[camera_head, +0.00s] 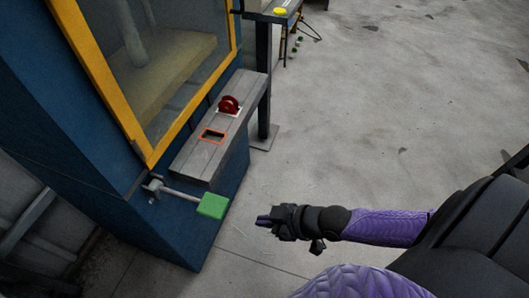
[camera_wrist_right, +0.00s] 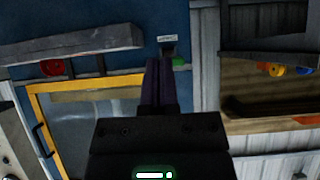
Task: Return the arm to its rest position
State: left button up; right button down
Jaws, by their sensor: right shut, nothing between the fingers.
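My right gripper (camera_head: 264,221) is shut and empty in the head view, over the floor just right of a green-ended lever. A gap shows between its fingertips and the green block (camera_head: 212,206) of that lever. In the right wrist view my right gripper (camera_wrist_right: 158,66) shows as two dark fingers pressed together, pointing at the blue machine. The green block (camera_wrist_right: 180,62) shows there just right of the fingers. My right arm is purple and black and comes in from the right. My left gripper does not show in either view.
A blue machine (camera_head: 179,235) with a yellow-framed window stands at left. Its grey ledge (camera_head: 194,158) carries a red knob (camera_head: 229,105) and an orange-edged slot (camera_head: 212,136). A grey post (camera_head: 264,80) stands beyond. The concrete floor (camera_head: 390,110) at right is mostly clear.

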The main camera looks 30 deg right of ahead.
jog(key=s+d+f+m+g+h, duration=0.1)
jog(key=s+d+f+m+h, duration=0.25)
jog(key=f, duration=0.55)
jog(key=s+d+f+g+h, duration=0.3)
jog(key=s+d+f+g, duration=0.1)
jog(key=s+f, duration=0.7)
jog(key=s+a+f+g, duration=0.1)
jog(key=s+g, duration=0.1)
jog(key=s, duration=0.5)
jog(key=s+a+f+m+g, duration=0.1)
jog(key=s+a, duration=0.1)
jog(key=s, duration=0.5)
jog(key=shift+s+a+g, duration=0.15)
jog(key=shift+s+g, duration=0.05)
jog(key=shift+g, duration=0.2)
jog(key=shift+f+h, duration=0.1)
jog(key=shift+h, duration=0.15)
